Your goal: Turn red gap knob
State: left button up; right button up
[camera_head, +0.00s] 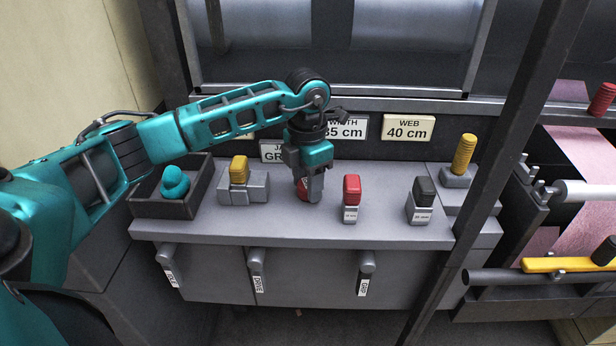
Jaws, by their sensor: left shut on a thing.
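A round red knob (301,188) sits on the grey console top, left of the middle. My left gripper (311,190) points down at it and is shut on it. The fingers cover most of the knob, so its pointer and any marks around it are hidden. A second red thing, a red-capped block (351,188) with a small white label, stands upright just right of the gripper, apart from it. My right gripper is not in view.
A yellow-capped block (239,171) in a grey holder (258,187) and a dark tray (160,207) with a teal object (174,183) are left. A black-capped block (424,190) and yellow ribbed handle (463,155) are right. A dark post (500,160) crosses in front. Labelled levers (256,262) hang below.

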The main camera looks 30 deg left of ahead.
aim_at(306, 183)
pick_arm(q)
jog(key=shift+s+a+f+n, duration=0.15)
jog(key=shift+s+f+n, duration=0.05)
jog(key=shift+n, duration=0.3)
jog(key=o, duration=1.1)
jog(key=shift+r, duration=0.1)
jog(key=shift+c, duration=0.2)
jog(key=shift+w+r, duration=0.1)
jog(key=shift+r, duration=0.05)
jog(key=shift+r, duration=0.3)
notch_tip(306, 183, up, 12)
jog(key=p, duration=0.2)
